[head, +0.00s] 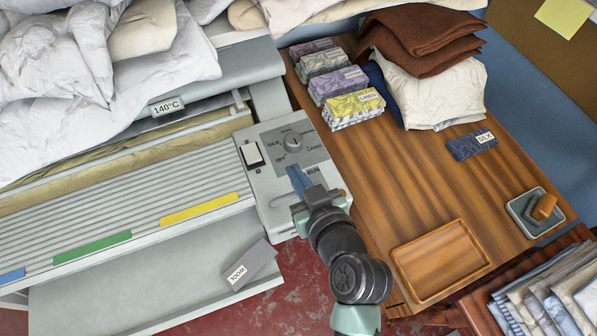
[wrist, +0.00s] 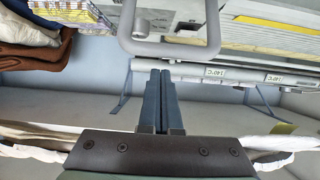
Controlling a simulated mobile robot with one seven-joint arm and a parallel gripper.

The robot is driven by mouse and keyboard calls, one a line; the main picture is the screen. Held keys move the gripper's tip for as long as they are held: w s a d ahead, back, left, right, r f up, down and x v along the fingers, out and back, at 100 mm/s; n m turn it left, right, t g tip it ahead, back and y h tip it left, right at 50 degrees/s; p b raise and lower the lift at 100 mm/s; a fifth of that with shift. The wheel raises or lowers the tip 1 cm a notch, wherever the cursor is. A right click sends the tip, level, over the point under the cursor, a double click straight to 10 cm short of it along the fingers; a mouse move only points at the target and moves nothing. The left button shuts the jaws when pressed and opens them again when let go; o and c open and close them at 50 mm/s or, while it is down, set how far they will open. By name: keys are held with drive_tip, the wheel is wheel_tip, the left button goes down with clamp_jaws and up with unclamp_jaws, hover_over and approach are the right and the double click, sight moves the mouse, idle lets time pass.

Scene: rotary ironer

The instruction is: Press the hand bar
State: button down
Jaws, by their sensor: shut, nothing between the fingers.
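The control box (head: 262,183) stands at the right end of the ironer, with a dial (head: 293,142), a white rocker switch (head: 251,154) and a RUN label. My gripper (head: 294,170) is shut and empty, its blue fingers over the front part of this box. In the wrist view, the closed fingers (wrist: 160,73) point toward a grey rounded loop-shaped bar (wrist: 170,49), which looks like the hand bar. The fingertips appear just below it in the picture; I cannot tell whether they touch. In the head view my gripper and wrist hide part of the box's front.
The ribbed feed board (head: 120,210) with coloured strips lies left, below the padded roller and white bedding. The wooden table (head: 420,180) at right holds folded cloths, a wooden tray (head: 440,261) and a small dish (head: 536,212).

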drive_tip(key=b+v, duration=0.2)
drive_tip(key=v, duration=0.7)
drive_tip(key=shift+s+r+b, duration=0.15)
drive_tip(key=shift+s+b, duration=0.1)
drive_tip(key=shift+b, duration=0.05)
drive_tip(key=shift+d, duration=0.1)
